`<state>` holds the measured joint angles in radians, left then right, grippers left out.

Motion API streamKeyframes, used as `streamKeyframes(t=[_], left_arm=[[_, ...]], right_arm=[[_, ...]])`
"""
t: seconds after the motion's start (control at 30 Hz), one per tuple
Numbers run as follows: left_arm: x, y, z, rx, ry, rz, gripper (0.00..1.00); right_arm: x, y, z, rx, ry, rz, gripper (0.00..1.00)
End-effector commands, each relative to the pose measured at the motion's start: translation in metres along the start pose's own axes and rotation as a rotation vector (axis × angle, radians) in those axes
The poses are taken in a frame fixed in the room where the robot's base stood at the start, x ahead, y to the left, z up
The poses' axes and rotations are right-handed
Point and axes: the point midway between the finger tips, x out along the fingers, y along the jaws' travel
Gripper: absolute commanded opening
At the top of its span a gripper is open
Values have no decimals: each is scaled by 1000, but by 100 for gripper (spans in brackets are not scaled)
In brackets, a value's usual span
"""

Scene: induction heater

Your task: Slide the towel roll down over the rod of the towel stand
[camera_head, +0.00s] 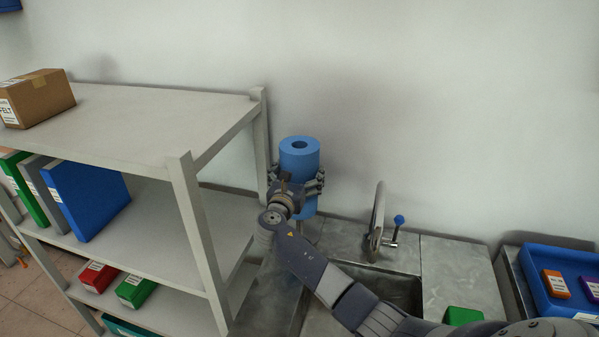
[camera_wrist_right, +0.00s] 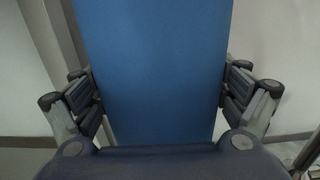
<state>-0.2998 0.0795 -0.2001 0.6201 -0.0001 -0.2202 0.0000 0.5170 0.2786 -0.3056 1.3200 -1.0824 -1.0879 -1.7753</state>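The blue towel roll (camera_head: 299,156) is upright, with the dark hole in its top end visible in the head view. My right gripper (camera_head: 296,186) has its fingers on both sides of the roll at about mid-height. In the right wrist view the blue roll (camera_wrist_right: 158,75) fills the middle between the fingers of the right gripper (camera_wrist_right: 160,92), which press against its sides. The towel stand and its rod are not visible; whether they are under or inside the roll I cannot tell. My left gripper is not in view.
A grey shelf (camera_head: 150,130) stands close to the left of the roll, its post near it. A sink (camera_head: 375,290) with a faucet (camera_head: 377,220) is to the right. A blue tray (camera_head: 535,280) lies far right. The wall is behind.

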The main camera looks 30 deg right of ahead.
Motion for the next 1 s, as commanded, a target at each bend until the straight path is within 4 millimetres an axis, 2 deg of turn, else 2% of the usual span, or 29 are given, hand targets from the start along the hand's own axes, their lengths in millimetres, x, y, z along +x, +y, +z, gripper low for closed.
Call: streamKeyframes(t=[0.4, 0.53, 0.67, 1.0], left_arm=[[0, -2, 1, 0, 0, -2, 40], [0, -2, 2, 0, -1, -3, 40], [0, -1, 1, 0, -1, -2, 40], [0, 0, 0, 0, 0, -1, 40]], right_arm=[[0, 0, -1, 0, 2, 0, 100], [-7, 0, -1, 1, 2, 1, 100], [-26, 1, -1, 2, 3, 2, 100], [-97, 1, -1, 1, 2, 3, 100]])
